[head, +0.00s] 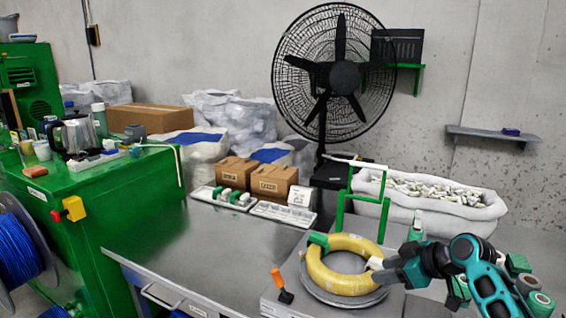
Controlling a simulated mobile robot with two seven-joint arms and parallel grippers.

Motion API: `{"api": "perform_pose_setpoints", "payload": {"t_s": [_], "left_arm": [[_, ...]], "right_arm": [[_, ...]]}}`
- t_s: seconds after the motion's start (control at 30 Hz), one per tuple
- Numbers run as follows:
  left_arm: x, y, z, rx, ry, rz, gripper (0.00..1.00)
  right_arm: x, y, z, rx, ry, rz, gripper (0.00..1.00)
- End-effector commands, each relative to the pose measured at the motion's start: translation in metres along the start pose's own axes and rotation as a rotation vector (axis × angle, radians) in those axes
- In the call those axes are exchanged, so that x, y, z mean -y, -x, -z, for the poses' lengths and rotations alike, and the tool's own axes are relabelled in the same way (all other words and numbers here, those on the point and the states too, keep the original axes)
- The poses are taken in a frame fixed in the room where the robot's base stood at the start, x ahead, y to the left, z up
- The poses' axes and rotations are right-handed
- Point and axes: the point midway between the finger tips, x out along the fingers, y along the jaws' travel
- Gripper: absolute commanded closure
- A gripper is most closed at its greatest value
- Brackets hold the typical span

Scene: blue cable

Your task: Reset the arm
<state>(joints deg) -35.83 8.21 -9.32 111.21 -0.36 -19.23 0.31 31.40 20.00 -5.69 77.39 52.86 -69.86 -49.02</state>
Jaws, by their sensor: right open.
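My right arm comes in from the lower right in teal and black. Its right gripper (380,270) is open at the right side of a thick yellow ring (331,281). The fingertips overlap the ring's right edge in the picture; I cannot tell whether they touch it. The ring lies on a round metal plate (318,292) on a grey box-like stand, with a green piece across its upper left. A spool of blue cable (14,250) stands at the far left, cut by the picture edge. My left gripper is not in view.
A green frame (340,210) rises behind the ring. An orange-handled lever (279,282) stands left of it. The grey table (190,250) is clear at left centre.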

Motion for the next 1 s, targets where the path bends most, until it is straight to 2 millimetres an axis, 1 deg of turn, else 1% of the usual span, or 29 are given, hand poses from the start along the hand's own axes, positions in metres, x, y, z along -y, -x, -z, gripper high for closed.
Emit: {"api": "perform_pose_setpoints", "payload": {"t_s": [0.03,0.07,0.1,0.2,0.3,0.4,0.5,0.57,0.6,0.63,0.7,0.77,0.87,0.9,0.97,1.0], "left_arm": [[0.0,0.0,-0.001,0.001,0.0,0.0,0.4],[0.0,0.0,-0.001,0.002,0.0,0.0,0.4],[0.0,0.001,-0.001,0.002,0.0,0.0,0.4],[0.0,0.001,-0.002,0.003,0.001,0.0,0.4],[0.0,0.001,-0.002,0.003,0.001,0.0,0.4],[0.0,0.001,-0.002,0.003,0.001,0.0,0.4],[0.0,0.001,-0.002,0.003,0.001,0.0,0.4],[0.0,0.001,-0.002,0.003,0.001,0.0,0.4],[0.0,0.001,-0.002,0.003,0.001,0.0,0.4],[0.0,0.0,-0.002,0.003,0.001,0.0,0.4],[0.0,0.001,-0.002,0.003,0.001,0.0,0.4],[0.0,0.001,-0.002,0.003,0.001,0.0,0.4],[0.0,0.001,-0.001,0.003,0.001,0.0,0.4],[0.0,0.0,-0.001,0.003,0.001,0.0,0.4],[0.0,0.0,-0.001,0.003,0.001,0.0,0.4],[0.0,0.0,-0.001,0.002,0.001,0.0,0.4]], "right_arm": [[-0.019,0.001,-0.001,0.002,-0.039,-0.101,0.57],[-0.032,0.003,0.0,-0.002,-0.063,-0.167,0.57],[-0.049,0.007,0.0,-0.012,-0.093,-0.261,0.57],[-0.09,0.023,0.007,-0.072,-0.149,-0.486,0.57],[-0.119,0.043,0.019,-0.164,-0.167,-0.664,0.57],[-0.137,0.063,0.034,-0.265,-0.157,-0.792,0.57],[-0.147,0.081,0.051,-0.371,-0.129,-0.881,0.57],[-0.15,0.09,0.061,-0.435,-0.105,-0.92,0.57],[-0.148,0.092,0.064,-0.468,-0.091,-0.932,0.57],[-0.136,0.079,0.049,-0.442,-0.102,-0.907,0.57],[-0.115,0.062,0.029,-0.417,-0.112,-0.872,0.57],[-0.097,0.05,0.013,-0.398,-0.12,-0.845,0.57],[-0.062,0.03,-0.017,-0.363,-0.137,-0.795,0.57],[-0.045,0.022,-0.03,-0.347,-0.147,-0.772,0.57],[-0.018,0.011,-0.052,-0.322,-0.163,-0.737,0.57],[0.001,0.005,-0.067,-0.304,-0.176,-0.711,0.57]]}}
